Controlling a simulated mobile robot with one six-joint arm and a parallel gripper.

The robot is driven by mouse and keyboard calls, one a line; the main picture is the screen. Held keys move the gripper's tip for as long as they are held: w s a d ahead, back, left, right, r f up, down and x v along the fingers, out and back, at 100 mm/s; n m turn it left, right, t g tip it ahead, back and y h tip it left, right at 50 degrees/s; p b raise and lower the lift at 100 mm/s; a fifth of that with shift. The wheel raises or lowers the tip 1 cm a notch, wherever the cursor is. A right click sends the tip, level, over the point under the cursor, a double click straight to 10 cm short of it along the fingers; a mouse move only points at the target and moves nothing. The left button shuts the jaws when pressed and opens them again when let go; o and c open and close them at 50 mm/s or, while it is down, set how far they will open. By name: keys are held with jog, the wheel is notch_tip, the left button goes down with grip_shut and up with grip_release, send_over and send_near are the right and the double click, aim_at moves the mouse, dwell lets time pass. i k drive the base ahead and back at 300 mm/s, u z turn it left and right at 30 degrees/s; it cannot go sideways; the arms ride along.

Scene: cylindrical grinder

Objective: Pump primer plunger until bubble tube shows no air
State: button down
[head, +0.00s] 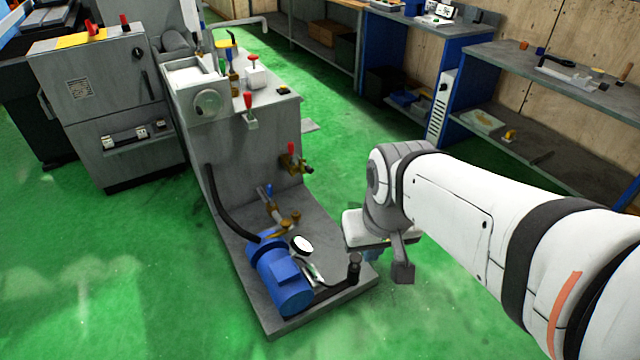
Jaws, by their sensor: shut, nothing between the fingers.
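A small black knobbed post (354,266), which looks like the primer plunger, stands upright near the right corner of the grey pump base plate (262,318). A small pale fitting (315,273) lies between it and the pump; it may be the bubble tube, but it is too small to tell whether air shows in it. My gripper (402,273) is shut and empty, just right of the black post in the picture. My wrist hides part of the space behind it, and I cannot tell the gap between gripper and post.
A blue motor (280,280) with a white-faced gauge (302,245) sits on the plate. Brass valves (280,213) and a black hose (222,210) stand behind it. The grey grinder (110,110) is at left, shelves (560,85) at right. Green floor is clear in front.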

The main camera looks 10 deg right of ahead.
aim_at(355, 258)
jog(key=z, duration=0.05)
jog(key=i, duration=1)
jog(key=u, duration=0.05)
